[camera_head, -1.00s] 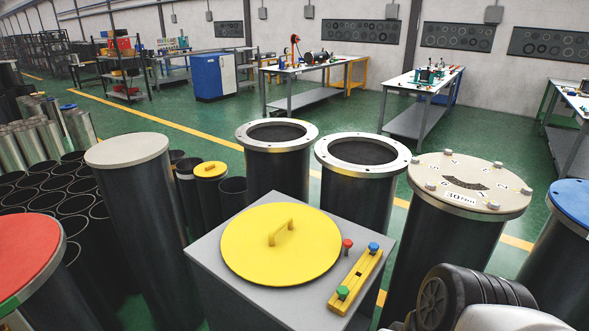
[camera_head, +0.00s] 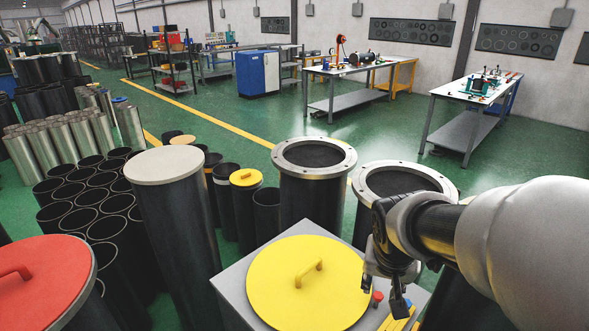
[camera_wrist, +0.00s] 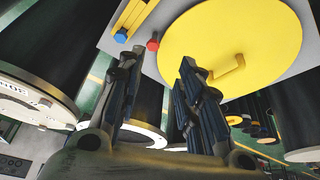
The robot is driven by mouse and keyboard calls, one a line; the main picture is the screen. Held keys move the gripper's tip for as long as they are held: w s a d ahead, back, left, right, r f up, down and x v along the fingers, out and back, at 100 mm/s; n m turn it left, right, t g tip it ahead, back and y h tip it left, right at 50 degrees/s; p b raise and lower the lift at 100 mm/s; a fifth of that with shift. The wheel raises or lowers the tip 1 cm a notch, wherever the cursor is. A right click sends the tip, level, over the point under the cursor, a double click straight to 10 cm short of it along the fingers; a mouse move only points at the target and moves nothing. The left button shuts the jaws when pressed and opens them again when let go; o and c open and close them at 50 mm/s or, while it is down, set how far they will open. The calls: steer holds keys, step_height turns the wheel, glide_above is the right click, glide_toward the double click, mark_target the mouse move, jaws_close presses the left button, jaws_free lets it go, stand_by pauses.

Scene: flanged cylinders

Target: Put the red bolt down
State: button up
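The red bolt (camera_head: 377,298) stands on the grey box top (camera_head: 232,292), just right of the yellow round lid. In the wrist view the red bolt (camera_wrist: 152,44) shows between the lid and the yellow block, beyond the gap between my fingertips. My gripper (camera_head: 383,291) is over the right part of the box, close to the red bolt. In the wrist view its two fingers (camera_wrist: 160,62) are spread apart with nothing between them. In the head view my gripper hides part of the box top around the bolt.
The yellow lid (camera_head: 290,290) with its raised handle fills most of the box top. A yellow block (camera_wrist: 135,18) with a blue bolt (camera_wrist: 120,36) lies beside the red bolt. Flanged cylinders (camera_head: 315,152) stand close behind; a red-lidded cylinder (camera_head: 45,280) is at left.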

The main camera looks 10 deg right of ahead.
steer(key=w+d+f, duration=0.1)
steer(key=w+d, duration=0.1)
steer(key=w, duration=0.1)
steer(key=b, duration=0.2)
glide_above(378, 297)
steer(key=s+a, duration=0.1)
steer(key=s, duration=0.1)
steer(key=shift+m, duration=0.4)
steer(key=f, duration=1.1)
steer(key=shift+w, duration=0.2)
steer(key=shift+b+x, duration=1.05)
steer(key=shift+x, duration=1.6)
steer(key=shift+s, duration=0.1)
jaws_close()
